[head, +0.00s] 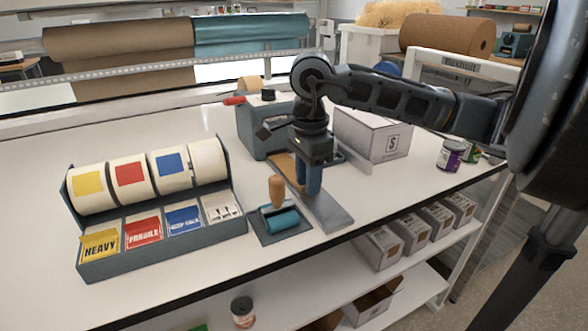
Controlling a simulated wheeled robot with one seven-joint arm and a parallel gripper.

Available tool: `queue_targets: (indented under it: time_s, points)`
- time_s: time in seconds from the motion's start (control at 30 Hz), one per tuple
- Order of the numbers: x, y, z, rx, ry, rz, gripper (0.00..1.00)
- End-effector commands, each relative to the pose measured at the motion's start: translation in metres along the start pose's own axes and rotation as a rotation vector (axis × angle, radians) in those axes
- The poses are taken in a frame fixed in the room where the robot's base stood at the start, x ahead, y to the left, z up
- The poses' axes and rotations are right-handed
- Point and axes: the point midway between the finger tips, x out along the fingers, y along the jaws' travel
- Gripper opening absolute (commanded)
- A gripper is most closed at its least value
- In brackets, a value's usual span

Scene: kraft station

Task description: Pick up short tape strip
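A grey tape dispenser (252,135) with a red-tipped lever stands near the middle of the white table. A brown strip of tape (285,166) shows in front of it, partly hidden behind my gripper; I cannot make out its length or its far end. My gripper (309,192) points down over the grey metal plate (328,214) in front of the dispenser, just right of the visible brown tape. Its fingers look close together, but I cannot see whether they hold anything.
A label dispenser (165,262) with several rolls stands at the left. A teal roller with a wooden handle (277,190) lies on a dark pad left of my gripper. A white box (372,137) stands behind right, near cans (450,156). Bare table lies behind the label rolls.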

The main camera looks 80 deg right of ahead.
Motion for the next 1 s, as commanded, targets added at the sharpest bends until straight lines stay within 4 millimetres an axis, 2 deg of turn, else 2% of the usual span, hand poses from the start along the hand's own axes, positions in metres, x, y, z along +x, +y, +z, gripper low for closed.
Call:
queue_targets:
  time_s: [0.1,0.43,1.0]
  points:
    - [0.0000,0.0000,0.0000,0.000,0.000,0.000,0.32]
    - [-0.0003,0.0000,0.0001,0.000,0.000,0.000,0.00]
    - [-0.0020,-0.0001,0.0000,0.000,0.000,0.000,0.00]
